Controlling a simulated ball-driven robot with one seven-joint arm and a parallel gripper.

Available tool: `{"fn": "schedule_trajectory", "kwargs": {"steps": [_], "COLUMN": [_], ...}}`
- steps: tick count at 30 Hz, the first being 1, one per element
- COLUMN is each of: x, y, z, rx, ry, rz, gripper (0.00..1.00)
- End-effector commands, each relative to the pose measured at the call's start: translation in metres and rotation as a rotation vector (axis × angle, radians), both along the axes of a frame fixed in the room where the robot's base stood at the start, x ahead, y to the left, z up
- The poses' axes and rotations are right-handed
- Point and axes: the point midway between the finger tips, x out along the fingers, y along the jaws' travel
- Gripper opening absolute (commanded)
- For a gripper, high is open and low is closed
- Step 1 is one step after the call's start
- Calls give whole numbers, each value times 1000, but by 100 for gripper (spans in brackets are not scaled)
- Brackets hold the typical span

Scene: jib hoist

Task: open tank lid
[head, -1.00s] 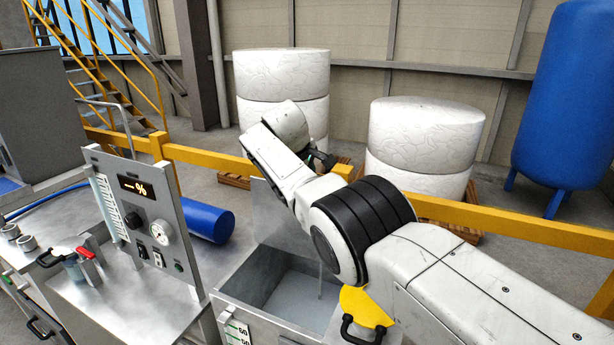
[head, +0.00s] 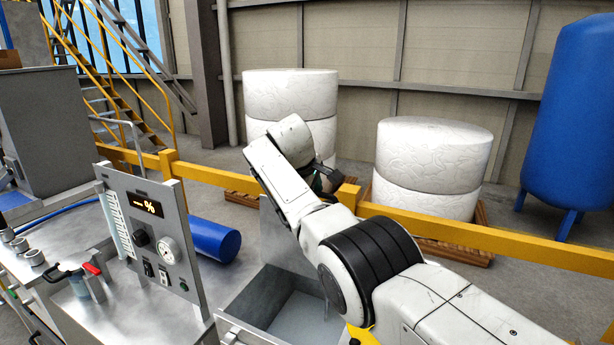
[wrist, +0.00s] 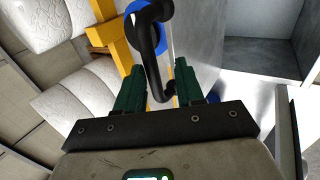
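The grey tank (head: 238,303) is an open-topped metal box at the bottom middle of the head view, with its inside visible. Its flat grey lid (head: 277,236) stands roughly upright at the back edge, partly hidden by my arm. In the wrist view a curved black handle (wrist: 152,42) stands off a grey panel (wrist: 208,45), which looks like the lid. My gripper (wrist: 160,80) has its two green fingers apart, with the lower part of the handle between them and a visible gap on the right. In the head view my fingers are mostly hidden behind my wrist.
A control panel (head: 150,235) stands left of the tank, with a blue cylinder (head: 215,240) behind it. A yellow rail (head: 450,234) runs behind the tank. White wrapped rolls (head: 432,160) and a tall blue vessel (head: 578,100) stand beyond it.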

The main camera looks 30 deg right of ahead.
Motion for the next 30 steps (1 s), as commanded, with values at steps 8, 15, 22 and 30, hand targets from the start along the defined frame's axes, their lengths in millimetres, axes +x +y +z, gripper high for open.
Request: {"fn": "schedule_trajectory", "kwargs": {"steps": [8, 15, 22, 30], "x": [-14, -25, -28, -28], "y": [19, 33, 37, 37], "z": [37, 66, 74, 74], "rx": [0, -1, -1, -1], "ry": [-7, -2, 0, -1], "rz": [-1, -3, -3, -2], "gripper": [37, 37, 37, 37]}}
